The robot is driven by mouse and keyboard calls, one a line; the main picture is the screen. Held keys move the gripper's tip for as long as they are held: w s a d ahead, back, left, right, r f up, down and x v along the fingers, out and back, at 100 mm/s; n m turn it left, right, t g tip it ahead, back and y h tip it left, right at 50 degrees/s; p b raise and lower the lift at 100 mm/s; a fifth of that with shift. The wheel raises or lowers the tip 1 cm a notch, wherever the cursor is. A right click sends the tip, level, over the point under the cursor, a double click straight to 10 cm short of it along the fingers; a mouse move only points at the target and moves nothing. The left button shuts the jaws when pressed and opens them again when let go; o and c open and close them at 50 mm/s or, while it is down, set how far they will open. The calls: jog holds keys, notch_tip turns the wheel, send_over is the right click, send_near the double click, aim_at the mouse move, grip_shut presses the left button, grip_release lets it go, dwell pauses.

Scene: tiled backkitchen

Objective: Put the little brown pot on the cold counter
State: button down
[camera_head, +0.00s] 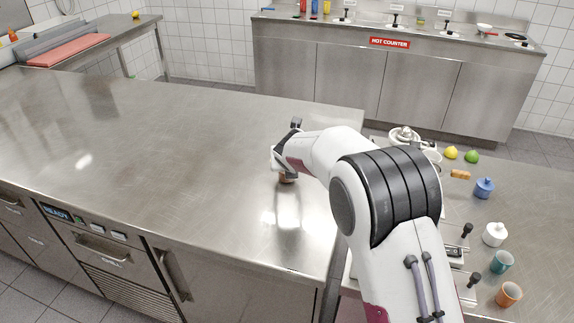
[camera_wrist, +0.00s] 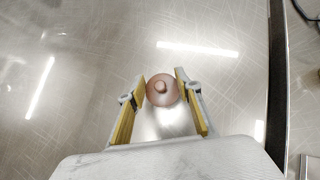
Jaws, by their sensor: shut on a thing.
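The little brown pot (camera_wrist: 161,90) is round with a knob on its lid. In the wrist view it sits between the two yellow-padded fingers of my gripper (camera_wrist: 160,77), which is shut on it. In the head view only a small part of the pot (camera_head: 287,178) shows under my wrist. It is over the near right part of a large steel counter (camera_head: 130,150). I cannot tell whether its base touches the steel.
A counter at the back bears a HOT COUNTER sign (camera_head: 389,43). At right, a lower surface holds a blue pot (camera_head: 484,188), a white pot (camera_head: 495,234), a teal cup (camera_head: 501,262) and an orange cup (camera_head: 509,294). The large counter's top is clear around my gripper.

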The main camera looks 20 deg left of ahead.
jog(key=shift+f, duration=0.25)
jog(key=c, duration=1.4)
grip_release()
jog(key=shift+r, duration=0.1)
jog(key=shift+v, duration=6)
